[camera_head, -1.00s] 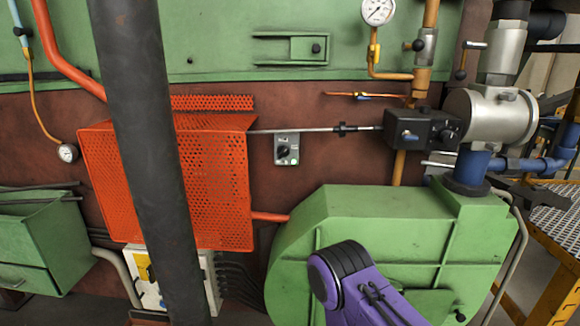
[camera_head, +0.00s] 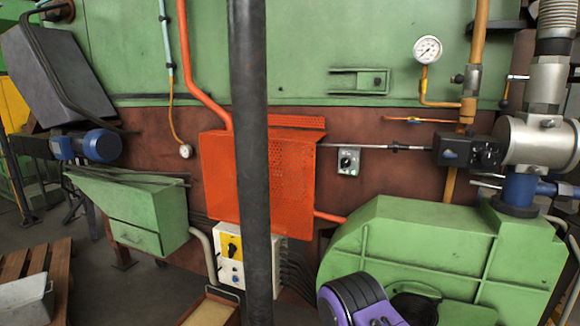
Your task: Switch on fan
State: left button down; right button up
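A green rounded housing (camera_head: 425,240), which looks like the fan casing, stands at the right. A small grey switch box (camera_head: 348,160) with a black rotary knob is on the brown wall left of and above it. A white control box (camera_head: 262,262) with a yellow panel and a black rotary switch (camera_head: 233,248) sits low, below the orange perforated guard (camera_head: 222,178). I cannot tell from the picture which switch belongs to the fan, and the knob positions are too small to read. A purple and black link of my arm shows at the bottom; neither gripper is in view.
A dark vertical post (camera_head: 250,130) stands in front of the guard and hides part of the control box. A green cabinet (camera_head: 135,215), a blue motor (camera_head: 95,146) and a wooden pallet (camera_head: 35,265) are at the left. Some floor between pallet and cabinet is bare.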

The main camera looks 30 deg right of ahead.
aim_at(346, 162)
jog(key=u, duration=0.75)
jog(key=i, duration=1.05)
jog(key=z, duration=1.85)
